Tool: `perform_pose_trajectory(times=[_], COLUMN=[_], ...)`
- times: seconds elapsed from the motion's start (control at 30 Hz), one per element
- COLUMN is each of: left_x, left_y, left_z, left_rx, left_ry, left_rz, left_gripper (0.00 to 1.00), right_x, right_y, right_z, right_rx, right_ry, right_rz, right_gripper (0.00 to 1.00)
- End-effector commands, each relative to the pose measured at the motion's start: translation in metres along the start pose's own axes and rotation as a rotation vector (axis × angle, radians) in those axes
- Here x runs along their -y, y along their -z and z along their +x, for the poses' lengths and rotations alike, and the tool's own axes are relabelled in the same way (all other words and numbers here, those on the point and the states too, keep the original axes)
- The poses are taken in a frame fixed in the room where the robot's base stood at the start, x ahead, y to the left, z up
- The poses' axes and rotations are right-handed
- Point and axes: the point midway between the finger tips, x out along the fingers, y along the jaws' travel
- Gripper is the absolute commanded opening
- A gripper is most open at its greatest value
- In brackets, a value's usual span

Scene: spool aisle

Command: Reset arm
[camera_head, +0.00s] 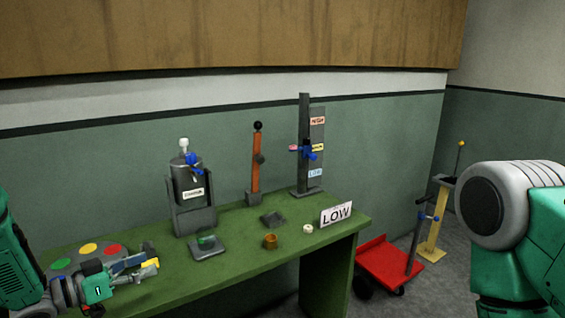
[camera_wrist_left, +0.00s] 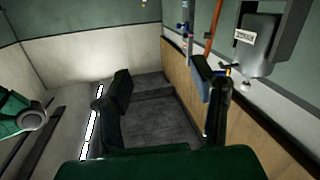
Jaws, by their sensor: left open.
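My left gripper (camera_head: 146,264) is low over the left part of the green bench (camera_head: 240,275) in the head view. Its jaws are open and empty. An orange lever (camera_head: 256,165) with a black knob stands upright at the back of the bench, apart from the gripper. My right gripper is out of view; only my right upper arm shows at the right edge.
A grey canister (camera_head: 188,188) with a blue valve stands behind the gripper. A grey post (camera_head: 304,130) with labels and a LOW sign (camera_head: 336,214) are farther right. Coloured round buttons (camera_head: 88,248) sit left. A red cart (camera_head: 385,262) stands on the floor beyond the bench.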

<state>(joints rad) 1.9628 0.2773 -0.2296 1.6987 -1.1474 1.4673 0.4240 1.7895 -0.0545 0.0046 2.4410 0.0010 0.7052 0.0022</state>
Motion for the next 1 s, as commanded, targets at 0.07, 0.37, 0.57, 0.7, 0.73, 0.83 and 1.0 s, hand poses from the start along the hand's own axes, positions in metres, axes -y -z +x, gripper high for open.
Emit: perform_pose_trajectory(times=[0.07, 0.37, 0.57, 0.7, 0.73, 0.83, 1.0], left_x=[-0.012, -0.103, -0.185, -0.227, -0.233, -0.246, -0.250], left_y=[-0.052, -0.245, -0.322, -0.341, -0.343, -0.346, -0.346], left_z=[0.006, -0.053, -0.139, -0.186, -0.194, -0.209, -0.214], left_rx=[0.084, 0.616, 1.005, 1.194, 1.223, 1.282, 1.302], left_ry=[0.101, 0.467, 0.592, 0.635, 0.640, 0.653, 0.657], left_rz=[-0.062, -0.283, -0.387, -0.430, -0.435, -0.449, -0.453], left_gripper=[0.51, 0.51, 0.51, 0.51, 0.51, 0.51, 0.51], right_x=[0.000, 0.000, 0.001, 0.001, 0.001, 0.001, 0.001], right_y=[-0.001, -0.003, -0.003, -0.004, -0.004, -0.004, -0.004], right_z=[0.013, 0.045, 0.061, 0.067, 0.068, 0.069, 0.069], right_rx=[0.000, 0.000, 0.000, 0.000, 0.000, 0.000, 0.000], right_ry=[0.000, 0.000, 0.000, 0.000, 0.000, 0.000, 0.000], right_rz=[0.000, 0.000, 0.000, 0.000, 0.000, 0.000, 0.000], right_gripper=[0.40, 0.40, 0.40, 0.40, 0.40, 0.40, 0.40])
